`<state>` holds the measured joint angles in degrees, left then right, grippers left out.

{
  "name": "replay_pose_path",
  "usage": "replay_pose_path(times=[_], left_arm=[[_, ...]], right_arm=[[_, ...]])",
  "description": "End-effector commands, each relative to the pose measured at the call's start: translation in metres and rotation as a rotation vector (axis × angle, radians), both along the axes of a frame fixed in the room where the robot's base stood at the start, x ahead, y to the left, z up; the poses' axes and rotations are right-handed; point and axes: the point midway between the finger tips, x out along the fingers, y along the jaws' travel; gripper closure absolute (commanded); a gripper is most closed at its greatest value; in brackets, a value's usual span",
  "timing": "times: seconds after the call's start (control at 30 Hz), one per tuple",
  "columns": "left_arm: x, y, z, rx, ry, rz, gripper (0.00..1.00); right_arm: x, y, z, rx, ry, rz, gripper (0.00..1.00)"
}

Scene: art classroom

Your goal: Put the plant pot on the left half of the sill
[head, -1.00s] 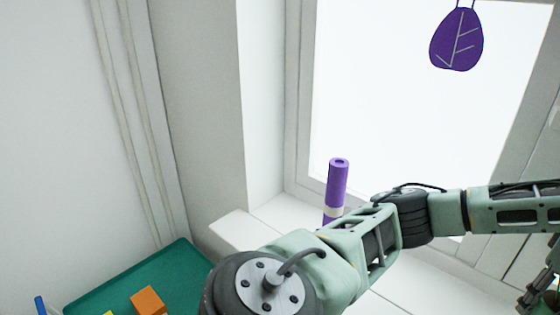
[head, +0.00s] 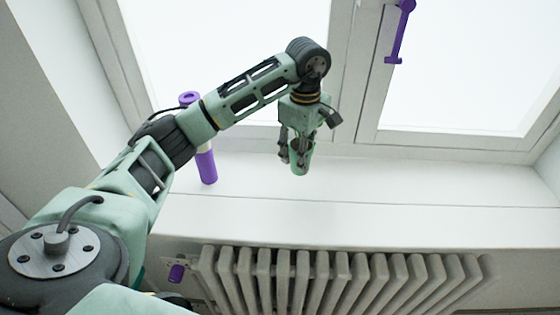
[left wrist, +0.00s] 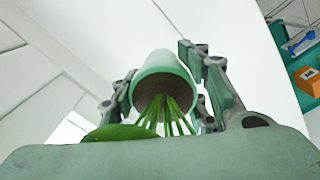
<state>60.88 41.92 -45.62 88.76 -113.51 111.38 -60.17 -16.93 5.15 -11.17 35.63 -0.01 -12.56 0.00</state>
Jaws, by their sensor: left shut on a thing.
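The plant pot (head: 299,164) is small and green. My left gripper (head: 297,148) is shut on it, with fingers on both sides, in front of the white sill (head: 420,190). The pot appears upright in the head view; I cannot tell whether its base touches the sill or hangs above it. In the left wrist view the pot (left wrist: 162,75) sits between the fingers, with thin green stems and a leaf (left wrist: 125,132) at its opening. The gripper hides part of the pot and plant. My right gripper is not in view.
A ribbed radiator (head: 340,280) is below the sill. A purple window handle (head: 400,32) is above. The sill right of the pot is clear.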

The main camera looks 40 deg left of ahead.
Motion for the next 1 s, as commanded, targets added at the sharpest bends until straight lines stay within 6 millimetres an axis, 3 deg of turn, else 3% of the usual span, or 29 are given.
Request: replay_pose_path(times=[0.1, 0.27, 0.63, 1.0], left_arm=[[-0.013, 0.022, -0.011, 0.000, 0.003, 0.002, 0.96], [-0.020, 0.036, -0.023, -0.001, -0.001, 0.000, 0.96], [-0.021, 0.038, -0.063, -0.004, -0.001, -0.001, 0.96], [-0.021, 0.038, -0.070, -0.002, -0.003, -0.001, 0.96]], right_arm=[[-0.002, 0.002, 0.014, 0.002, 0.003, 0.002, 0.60], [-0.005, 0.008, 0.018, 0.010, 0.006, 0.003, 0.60], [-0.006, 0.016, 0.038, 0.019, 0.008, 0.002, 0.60], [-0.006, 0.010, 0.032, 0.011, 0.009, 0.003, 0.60]])
